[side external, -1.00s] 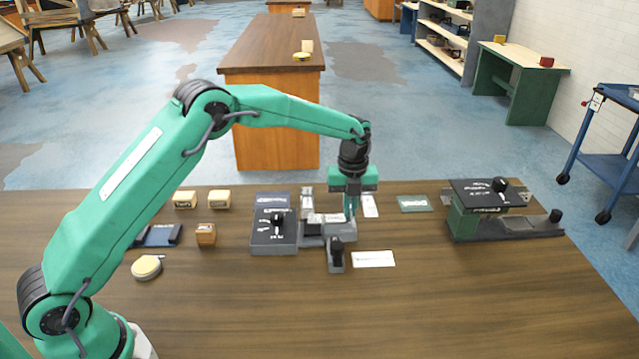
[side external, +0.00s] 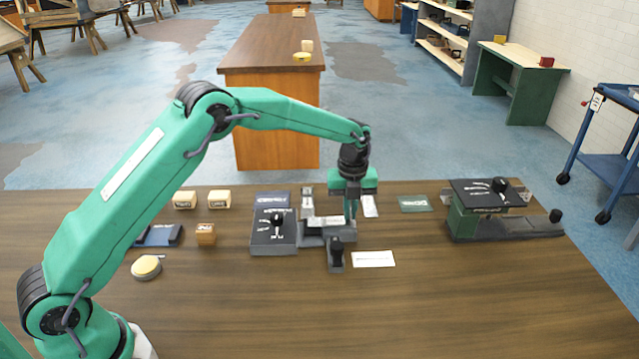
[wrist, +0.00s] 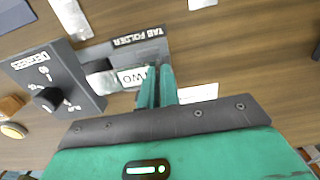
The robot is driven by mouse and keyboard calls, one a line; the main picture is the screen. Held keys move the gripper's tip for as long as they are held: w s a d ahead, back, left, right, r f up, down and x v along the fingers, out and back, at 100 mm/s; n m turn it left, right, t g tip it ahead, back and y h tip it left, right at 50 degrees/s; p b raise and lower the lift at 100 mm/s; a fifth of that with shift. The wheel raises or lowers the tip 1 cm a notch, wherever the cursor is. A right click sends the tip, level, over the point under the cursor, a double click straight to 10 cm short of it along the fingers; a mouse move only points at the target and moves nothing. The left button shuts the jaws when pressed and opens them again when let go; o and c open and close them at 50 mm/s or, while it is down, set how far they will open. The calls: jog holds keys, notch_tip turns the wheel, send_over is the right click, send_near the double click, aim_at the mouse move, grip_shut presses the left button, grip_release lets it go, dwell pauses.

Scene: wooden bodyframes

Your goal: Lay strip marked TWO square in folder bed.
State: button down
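The strip marked TWO (wrist: 132,77) is white with dark letters. In the wrist view it lies over the grey tab folder (wrist: 153,47), beside the left finger. The strip also shows at the folder in the side view (side external: 322,222). My gripper (wrist: 159,70) has its two green fingers close together at the strip's right end, and it appears shut on that end. In the side view my gripper (side external: 351,218) points down at the folder's right side. The fingers hide the strip's right end, and I cannot tell whether it rests flat on the bed.
A dark box with a knob and degree marks (side external: 286,240) stands left of the folder. A white strip (side external: 373,259) lies on the table at front right. A green card (side external: 415,204) and a green-and-black device (side external: 485,212) are farther right.

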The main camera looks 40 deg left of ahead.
jog(key=shift+f, duration=0.45)
dwell(0.4)
jog(key=c, duration=1.6)
grip_release()
jog(key=shift+o, duration=0.2)
jog(key=shift+r, duration=0.1)
jog(key=shift+r, duration=3.85)
